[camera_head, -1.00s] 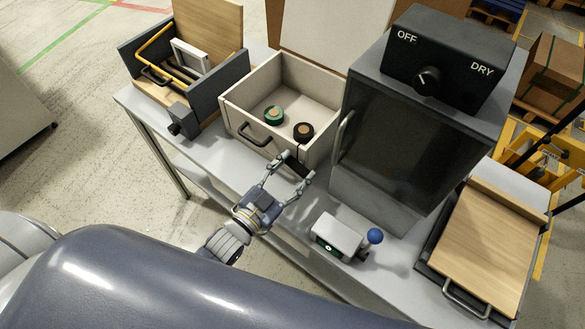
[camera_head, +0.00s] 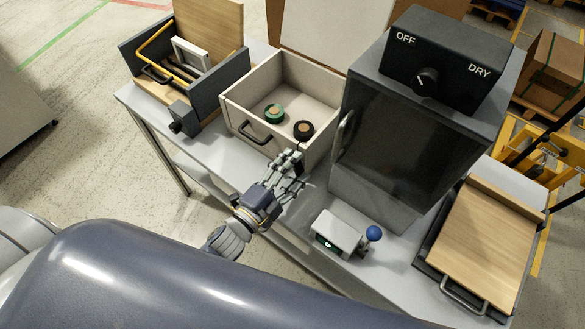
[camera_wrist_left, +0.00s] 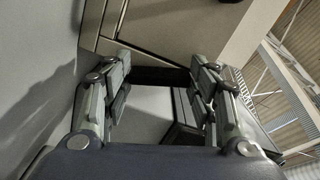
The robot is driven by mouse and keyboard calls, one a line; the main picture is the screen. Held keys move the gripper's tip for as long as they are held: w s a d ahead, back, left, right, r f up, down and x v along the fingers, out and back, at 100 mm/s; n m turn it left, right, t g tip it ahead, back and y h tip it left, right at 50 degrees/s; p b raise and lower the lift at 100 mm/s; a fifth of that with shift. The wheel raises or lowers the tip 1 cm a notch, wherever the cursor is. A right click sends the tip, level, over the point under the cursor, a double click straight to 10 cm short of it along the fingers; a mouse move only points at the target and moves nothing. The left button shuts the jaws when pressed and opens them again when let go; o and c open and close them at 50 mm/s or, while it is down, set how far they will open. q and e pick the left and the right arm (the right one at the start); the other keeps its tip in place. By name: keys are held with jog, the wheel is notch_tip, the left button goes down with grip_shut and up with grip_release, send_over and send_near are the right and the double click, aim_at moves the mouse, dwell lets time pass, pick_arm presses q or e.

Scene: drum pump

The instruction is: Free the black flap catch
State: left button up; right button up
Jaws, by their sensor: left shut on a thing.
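The black flap catch (camera_wrist_left: 160,76) is a dark bar across the gap between my fingertips in the left wrist view, close to the beige box (camera_head: 232,112). My left gripper (camera_head: 291,162) is shut on it at the front right corner of the box. In the head view the fingers mostly cover the catch. The fingers also show on both sides in the left wrist view (camera_wrist_left: 158,88). How the catch is fixed is not clear. My right gripper is not in view.
A dark cabinet (camera_head: 400,140) stands close on the right. A small device with a blue ball (camera_head: 374,233) sits in front. A wooden-board unit (camera_head: 490,240) is at far right.

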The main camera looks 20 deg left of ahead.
pick_arm(q)
jog(key=shift+m+b, duration=0.35)
jog(key=shift+m, duration=1.55)
jog(key=o, duration=1.1)
jog(key=shift+c, duration=0.2)
jog(key=v, duration=1.2)
